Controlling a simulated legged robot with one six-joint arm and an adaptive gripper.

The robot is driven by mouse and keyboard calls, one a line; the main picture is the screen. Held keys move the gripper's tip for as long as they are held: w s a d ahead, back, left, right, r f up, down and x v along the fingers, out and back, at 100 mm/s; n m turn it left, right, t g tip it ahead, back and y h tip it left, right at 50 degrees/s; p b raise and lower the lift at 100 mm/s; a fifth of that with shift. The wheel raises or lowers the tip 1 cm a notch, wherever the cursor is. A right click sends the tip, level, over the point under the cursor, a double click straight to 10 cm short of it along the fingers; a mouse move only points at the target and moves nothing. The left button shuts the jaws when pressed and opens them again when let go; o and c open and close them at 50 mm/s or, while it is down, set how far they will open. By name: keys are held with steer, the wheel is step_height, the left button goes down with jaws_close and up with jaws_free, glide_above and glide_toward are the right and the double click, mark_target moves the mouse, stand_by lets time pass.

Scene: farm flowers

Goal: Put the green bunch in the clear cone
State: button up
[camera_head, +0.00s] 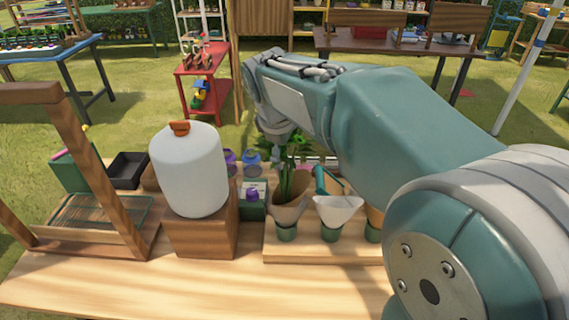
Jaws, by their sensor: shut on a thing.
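The green bunch (291,170) hangs leafy and upright below my wrist, with its stems pointing down at the brown paper cone (289,208). I cannot tell whether the stems are inside that cone or behind its rim. My gripper (288,142) is shut on the green bunch near its top; leaves and my arm hide most of the fingers. The clear cone (338,212), whitish and open at the top, stands just right of the brown cone in a green holder.
A tan cone (375,215) stands further right, partly hidden by my arm. The cones share a wooden board (300,250). A white jug (189,172) on a wooden block (203,235) and a wooden frame (100,185) stand left. The table's front (190,285) is clear.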

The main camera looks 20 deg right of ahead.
steer(key=shift+f, duration=1.35)
steer(key=o, duration=1)
steer(key=shift+f, duration=0.1)
steer(key=v, duration=1.2)
steer(key=s+d+f+m+t+y, duration=0.1)
steer(key=s+f+m, duration=0.4)
steer(key=s, duration=0.4)
steer(key=s+d+f+m+t+y, duration=0.1)
steer(key=s+f+m, duration=0.4)
steer(key=s+f, duration=0.2)
steer(key=shift+s+d+t, duration=0.35)
steer(key=shift+s+t, duration=0.05)
steer(key=shift+s, duration=0.6)
